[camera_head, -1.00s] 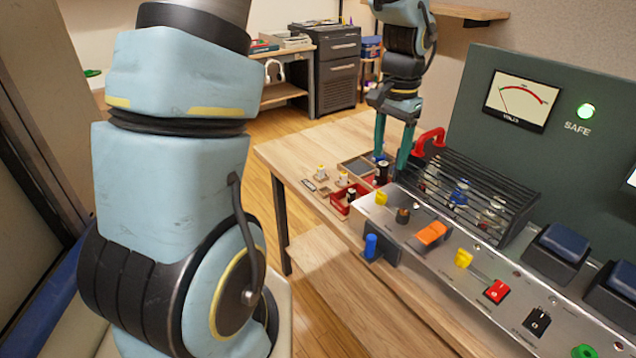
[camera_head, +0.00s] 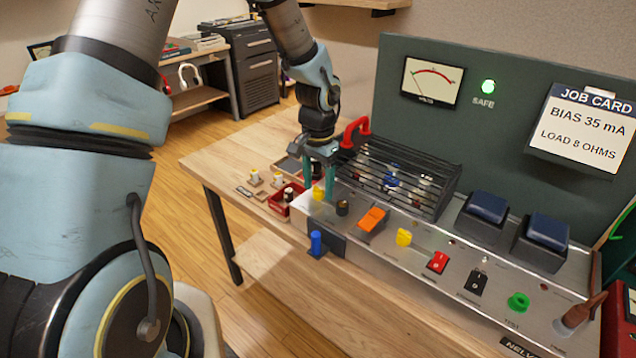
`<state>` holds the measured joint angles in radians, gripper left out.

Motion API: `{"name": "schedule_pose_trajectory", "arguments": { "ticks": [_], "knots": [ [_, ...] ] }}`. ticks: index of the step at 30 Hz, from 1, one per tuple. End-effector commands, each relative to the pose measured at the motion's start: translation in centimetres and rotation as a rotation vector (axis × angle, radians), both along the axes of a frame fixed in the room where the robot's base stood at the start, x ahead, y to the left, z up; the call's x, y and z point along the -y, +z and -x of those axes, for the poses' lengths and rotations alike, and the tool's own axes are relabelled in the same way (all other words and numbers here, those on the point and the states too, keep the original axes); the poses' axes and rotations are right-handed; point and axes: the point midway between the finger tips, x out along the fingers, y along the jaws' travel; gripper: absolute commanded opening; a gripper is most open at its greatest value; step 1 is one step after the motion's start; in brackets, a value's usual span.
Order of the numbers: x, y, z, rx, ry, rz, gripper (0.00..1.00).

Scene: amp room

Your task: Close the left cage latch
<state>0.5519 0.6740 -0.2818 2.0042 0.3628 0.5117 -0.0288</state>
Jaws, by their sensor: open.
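The black wire cage (camera_head: 425,185) lies over the tubes on the metal amp panel, with a red handle (camera_head: 354,132) at its far left end. A yellow latch piece (camera_head: 318,193) stands at the panel's left end, and a second yellow piece (camera_head: 403,237) is farther right along the front. My gripper (camera_head: 319,188) points down at the panel's left end. Its teal fingers are open, and the left yellow piece shows between them in the picture. I cannot tell whether they touch it.
A red tray (camera_head: 280,205) and small parts lie on the wooden table left of the panel. An orange switch (camera_head: 372,219), a black knob (camera_head: 342,207) and a blue knob (camera_head: 316,241) are close to my gripper. The dark meter panel (camera_head: 395,120) rises behind the cage.

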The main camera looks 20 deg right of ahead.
Motion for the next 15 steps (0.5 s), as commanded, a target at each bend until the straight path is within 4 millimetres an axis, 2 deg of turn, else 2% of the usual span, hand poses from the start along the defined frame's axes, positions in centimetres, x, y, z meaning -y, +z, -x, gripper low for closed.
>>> {"name": "schedule_pose_trajectory", "arguments": {
  "ticks": [9, 15],
  "knots": [
    [0.0, -0.25, 0.01, 0.0, 0.001, 0.001, 0.64],
    [0.01, -0.23, 0.0, 0.0, 0.001, 0.001, 0.41]
  ]
}}
